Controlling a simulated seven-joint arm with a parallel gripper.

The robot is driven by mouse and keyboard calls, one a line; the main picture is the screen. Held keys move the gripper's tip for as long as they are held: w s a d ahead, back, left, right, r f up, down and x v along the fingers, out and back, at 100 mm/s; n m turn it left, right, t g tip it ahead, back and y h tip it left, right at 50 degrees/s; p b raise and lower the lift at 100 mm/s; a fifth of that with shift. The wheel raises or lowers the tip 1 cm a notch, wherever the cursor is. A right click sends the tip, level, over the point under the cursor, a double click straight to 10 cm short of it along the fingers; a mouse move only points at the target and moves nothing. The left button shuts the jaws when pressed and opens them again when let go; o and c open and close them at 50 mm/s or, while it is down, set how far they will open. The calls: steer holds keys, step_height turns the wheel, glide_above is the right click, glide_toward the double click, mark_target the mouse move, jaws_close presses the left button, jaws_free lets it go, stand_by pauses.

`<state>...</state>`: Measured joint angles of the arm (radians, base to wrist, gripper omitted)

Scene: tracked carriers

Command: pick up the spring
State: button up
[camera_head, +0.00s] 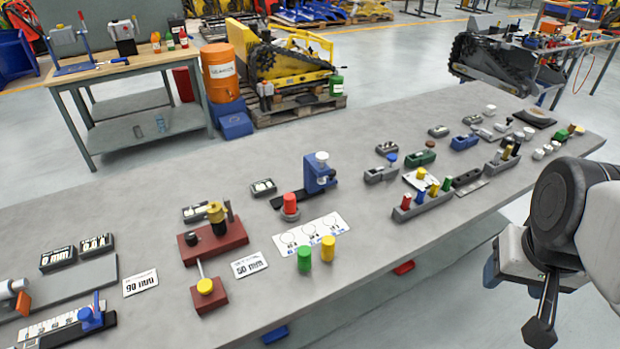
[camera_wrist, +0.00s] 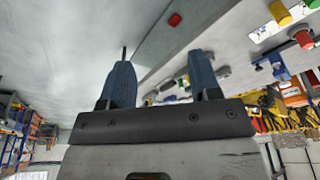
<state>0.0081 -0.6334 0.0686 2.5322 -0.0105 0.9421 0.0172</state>
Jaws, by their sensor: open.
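I cannot make out a spring for certain in either view; the small parts on the long grey workbench (camera_head: 150,220) are too small to tell apart. My gripper (camera_head: 515,300) hangs at the right of the head view, out past the front edge of the bench and apart from all parts. In the wrist view my gripper (camera_wrist: 162,78) shows two dark blue fingers spread wide with nothing between them.
A red block with a yellow-topped post (camera_head: 216,213), green and yellow cylinders (camera_head: 328,248), a blue press (camera_head: 320,172) and a grey holder with coloured pegs (camera_head: 423,205) stand on the bench. Bare bench lies between the groups. A second table (camera_head: 120,75) stands behind.

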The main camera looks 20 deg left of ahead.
steer(key=shift+o, duration=0.6)
steer(key=shift+w+a+f+m+y, duration=2.25)
steer(key=shift+w+a+f+m, duration=1.55)
steer(key=shift+a, duration=2.35)
steer(key=shift+w+a+f+m+y, duration=2.3)
steer(key=shift+w+a+m, duration=0.55)
steer(key=shift+w+a, duration=2.75)
steer(key=shift+w+a+f+m+y, duration=2.25)
steer(key=shift+w+a+f+m, duration=1.25)
steer(key=shift+a, duration=3.2)
steer(key=shift+w+a+r+n, duration=0.1)
steer(key=shift+w+r+n, duration=0.2)
steer(key=shift+r, duration=0.15)
